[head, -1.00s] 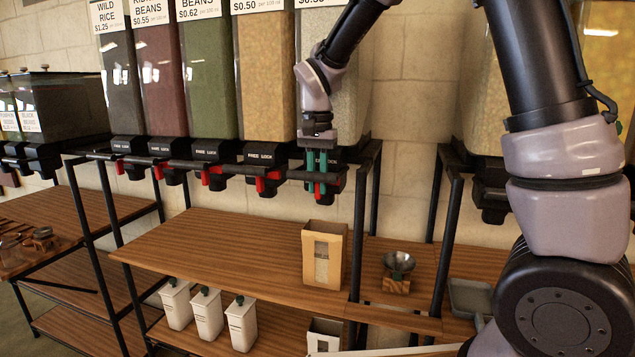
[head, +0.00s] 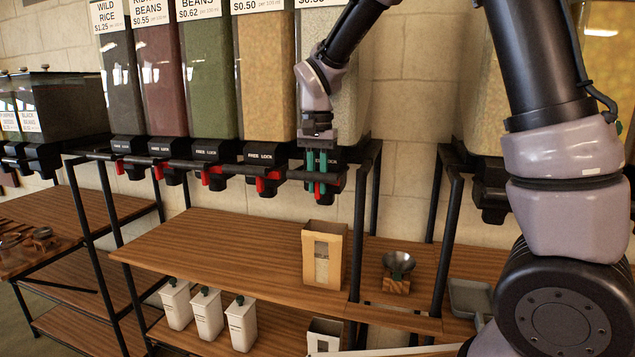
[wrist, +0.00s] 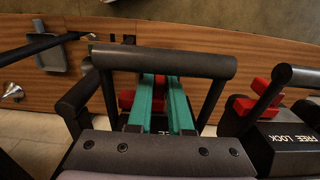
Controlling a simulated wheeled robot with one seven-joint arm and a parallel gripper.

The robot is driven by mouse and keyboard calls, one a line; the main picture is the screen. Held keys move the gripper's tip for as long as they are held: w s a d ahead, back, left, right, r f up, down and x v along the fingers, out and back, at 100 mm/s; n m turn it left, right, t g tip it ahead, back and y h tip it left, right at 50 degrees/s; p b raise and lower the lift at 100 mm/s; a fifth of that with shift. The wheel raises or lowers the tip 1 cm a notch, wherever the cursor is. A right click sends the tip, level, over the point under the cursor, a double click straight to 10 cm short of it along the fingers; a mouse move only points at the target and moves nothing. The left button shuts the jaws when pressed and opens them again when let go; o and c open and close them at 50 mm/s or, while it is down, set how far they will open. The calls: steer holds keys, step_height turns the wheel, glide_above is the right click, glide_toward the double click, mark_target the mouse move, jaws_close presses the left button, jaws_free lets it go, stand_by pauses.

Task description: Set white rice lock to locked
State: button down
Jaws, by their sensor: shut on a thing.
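The dispenser with pale, white contents (head: 350,110) is the rightmost of the front row; its label is partly cut off and hidden by my arm. Its black outlet with the red lock lever (head: 318,191) sits at the rack's front bar. My gripper (head: 317,180) points down at this outlet, its two green fingers close together and shut on the red lever. In the wrist view the green fingers (wrist: 161,105) reach down behind a black bar, with red lever parts (wrist: 126,99) showing beside and between them. The fingers hide most of the lever, so its exact angle cannot be told.
Neighbouring dispensers have red levers (head: 268,184) and "FREE LOCK" outlets close to the left. The black rack bar (head: 230,170) runs in front. Below, a paper bag (head: 338,258) stands on the wooden shelf (head: 220,245), with a metal scoop bowl (head: 398,262) to its right.

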steer(key=shift+d, duration=0.1)
stand_by(0.3)
steer(key=shift+s+d, duration=0.3)
steer(key=shift+d, duration=0.45)
steer(key=c, duration=0.8)
jaws_free()
steer(key=shift+d, duration=0.1)
